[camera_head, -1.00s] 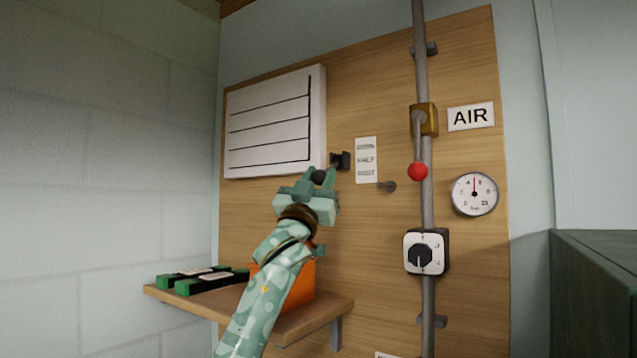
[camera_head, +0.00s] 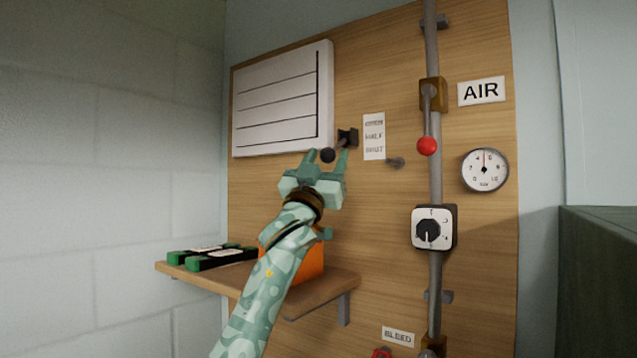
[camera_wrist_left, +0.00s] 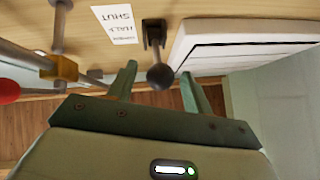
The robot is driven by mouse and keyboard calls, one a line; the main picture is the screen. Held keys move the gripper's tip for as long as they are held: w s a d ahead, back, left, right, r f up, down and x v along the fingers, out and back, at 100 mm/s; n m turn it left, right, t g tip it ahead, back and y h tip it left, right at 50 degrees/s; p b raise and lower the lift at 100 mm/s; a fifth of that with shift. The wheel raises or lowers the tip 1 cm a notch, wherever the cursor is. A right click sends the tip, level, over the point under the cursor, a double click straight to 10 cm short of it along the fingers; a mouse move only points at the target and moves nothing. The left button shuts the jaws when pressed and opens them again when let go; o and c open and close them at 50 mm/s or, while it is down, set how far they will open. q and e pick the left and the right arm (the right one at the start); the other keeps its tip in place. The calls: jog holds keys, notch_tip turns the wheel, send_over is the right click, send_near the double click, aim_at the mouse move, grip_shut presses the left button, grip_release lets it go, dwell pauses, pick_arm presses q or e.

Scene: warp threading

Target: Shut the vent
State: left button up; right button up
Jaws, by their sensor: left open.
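The vent (camera_head: 283,97) is a white slatted panel on the wooden board, with dark lines across it. Its lever has a black bracket (camera_head: 347,137) at the panel's right edge and a black ball knob (camera_head: 328,155) sticking out toward me. A label (camera_head: 374,137) beside it reads OPEN, HALF, SHUT from top to bottom. My left gripper (camera_head: 327,160) is open, with its fingertips either side of the knob. In the left wrist view the knob (camera_wrist_left: 160,76) sits between the fingers, with gaps on both sides. My right gripper is not in view.
Right of the label are a grey peg (camera_head: 396,162), a pipe with a red-knobbed valve lever (camera_head: 427,146), a rotary switch (camera_head: 433,228) and a gauge (camera_head: 485,170). Below, a shelf (camera_head: 335,284) holds an orange box (camera_head: 310,265) and black-green bars (camera_head: 221,258).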

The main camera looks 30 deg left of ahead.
pick_arm(q)
jog(key=b+v, duration=0.3)
jog(key=v, duration=0.7)
jog(key=shift+f+b, duration=0.25)
jog(key=shift+b, duration=0.05)
